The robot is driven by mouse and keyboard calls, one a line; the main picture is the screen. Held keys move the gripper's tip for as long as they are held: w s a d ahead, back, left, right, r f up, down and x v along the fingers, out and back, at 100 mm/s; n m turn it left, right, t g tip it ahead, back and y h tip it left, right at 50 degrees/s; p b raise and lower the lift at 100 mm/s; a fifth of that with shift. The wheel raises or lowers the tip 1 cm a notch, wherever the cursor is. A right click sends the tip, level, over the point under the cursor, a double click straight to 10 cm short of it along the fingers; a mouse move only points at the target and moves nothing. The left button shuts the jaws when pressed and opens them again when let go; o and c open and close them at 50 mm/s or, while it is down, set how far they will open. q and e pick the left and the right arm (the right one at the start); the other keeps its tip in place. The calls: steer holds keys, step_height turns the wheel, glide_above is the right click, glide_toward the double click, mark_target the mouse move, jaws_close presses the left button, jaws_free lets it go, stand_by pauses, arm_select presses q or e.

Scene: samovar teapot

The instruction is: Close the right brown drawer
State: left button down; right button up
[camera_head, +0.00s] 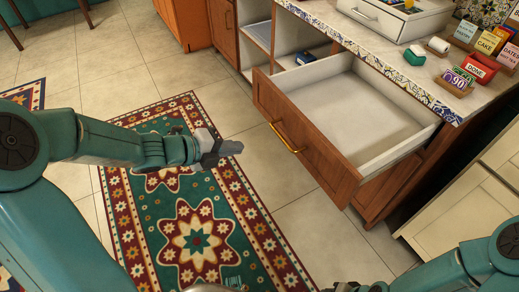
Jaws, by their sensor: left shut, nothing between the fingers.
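The right brown drawer (305,138) is pulled well out from under the counter. Its wooden front carries a brass bar handle (286,137), and its pale inside looks empty. My left gripper (232,148) is shut and empty. In the picture it lies to the left of the drawer front and handle, apart from them, above the rug. My right arm comes in at the bottom right corner; its gripper end is partly at the bottom edge, and its fingers do not show clearly.
The tiled counter top (420,72) above the drawer holds a white box (385,15), a red box (480,68) and several small cards. Open shelves (293,35) stand left of the drawer. Cream cabinet doors (455,215) are at right. A patterned rug (215,215) covers the floor in front.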

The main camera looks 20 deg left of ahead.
arm_select(q)
steer(key=r+b+x, duration=0.1)
steer(key=b+x, duration=0.1)
steer(key=x, duration=1.1)
steer(key=shift+w+d+b, duration=0.3)
steer(key=shift+b, duration=0.1)
steer(key=shift+d, duration=0.1)
